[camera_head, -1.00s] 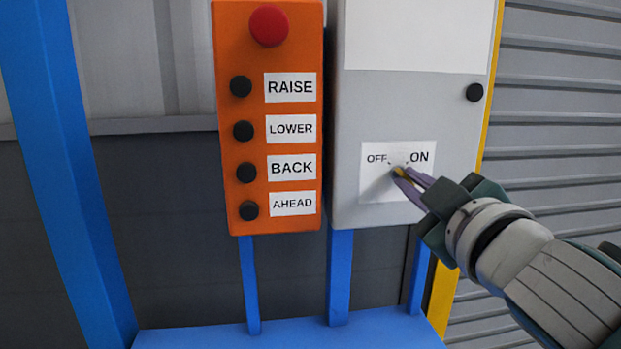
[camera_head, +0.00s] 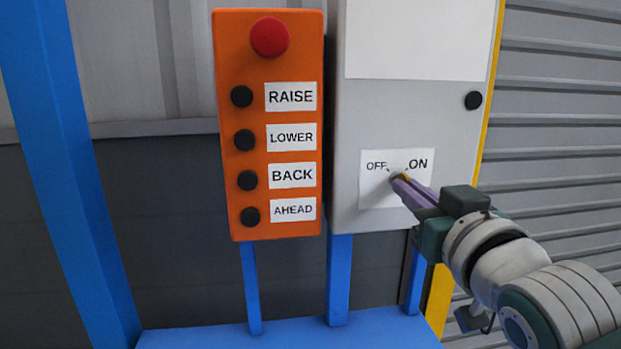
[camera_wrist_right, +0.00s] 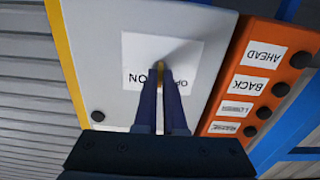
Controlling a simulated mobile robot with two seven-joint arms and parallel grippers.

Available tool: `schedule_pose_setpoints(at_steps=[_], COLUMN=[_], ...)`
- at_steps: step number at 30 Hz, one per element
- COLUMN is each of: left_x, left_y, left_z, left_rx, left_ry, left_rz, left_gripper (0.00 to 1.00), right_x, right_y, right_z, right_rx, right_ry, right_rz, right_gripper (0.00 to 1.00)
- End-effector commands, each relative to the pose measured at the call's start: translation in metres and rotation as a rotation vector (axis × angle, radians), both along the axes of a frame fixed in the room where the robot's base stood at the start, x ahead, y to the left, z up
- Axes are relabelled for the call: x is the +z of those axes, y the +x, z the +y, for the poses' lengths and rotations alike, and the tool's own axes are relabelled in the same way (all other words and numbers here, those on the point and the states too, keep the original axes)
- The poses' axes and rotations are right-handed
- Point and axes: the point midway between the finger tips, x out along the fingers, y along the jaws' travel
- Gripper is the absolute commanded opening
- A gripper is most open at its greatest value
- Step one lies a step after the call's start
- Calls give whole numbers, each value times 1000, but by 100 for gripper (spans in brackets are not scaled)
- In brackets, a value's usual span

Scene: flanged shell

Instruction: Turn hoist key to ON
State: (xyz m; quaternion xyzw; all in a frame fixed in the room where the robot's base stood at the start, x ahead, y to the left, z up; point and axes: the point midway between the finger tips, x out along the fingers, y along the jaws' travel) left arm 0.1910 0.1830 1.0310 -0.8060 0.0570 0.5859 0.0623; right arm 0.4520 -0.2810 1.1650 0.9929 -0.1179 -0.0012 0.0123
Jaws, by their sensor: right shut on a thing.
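The hoist key (camera_head: 405,177) is a small yellowish piece on a white label plate (camera_head: 378,196) marked OFF and ON, on the grey box (camera_head: 420,110). My right gripper (camera_head: 400,179) comes in from the lower right with its purple fingers shut on the key. In the right wrist view the fingers (camera_wrist_right: 161,88) close around the yellow key (camera_wrist_right: 160,72), hiding part of it and of the label. The key's exact angle is hard to tell, but its visible yellow part lies toward the ON side. My left gripper is not in view.
An orange control box (camera_head: 285,62) with a red button (camera_head: 269,37) and black buttons marked RAISE, LOWER, BACK and AHEAD hangs left of the grey box. Blue posts (camera_head: 340,280) stand below, over a blue base (camera_head: 290,338). A black knob (camera_head: 473,100) sits at the grey box's right.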

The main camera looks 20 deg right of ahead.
Motion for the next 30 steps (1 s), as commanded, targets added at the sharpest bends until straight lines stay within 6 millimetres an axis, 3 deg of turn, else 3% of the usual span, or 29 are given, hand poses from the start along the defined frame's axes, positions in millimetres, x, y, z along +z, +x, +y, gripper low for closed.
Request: schedule_pose_setpoints(at_steps=[18,30], left_x=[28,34], left_y=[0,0], left_z=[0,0], left_rx=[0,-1], left_ry=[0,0], left_rz=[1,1], left_gripper=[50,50], right_x=[1,0], right_y=[0,0], right_z=[0,0], right_rx=[0,0], right_ry=[546,748], right_rz=[-130,-180], right_gripper=[0,0])
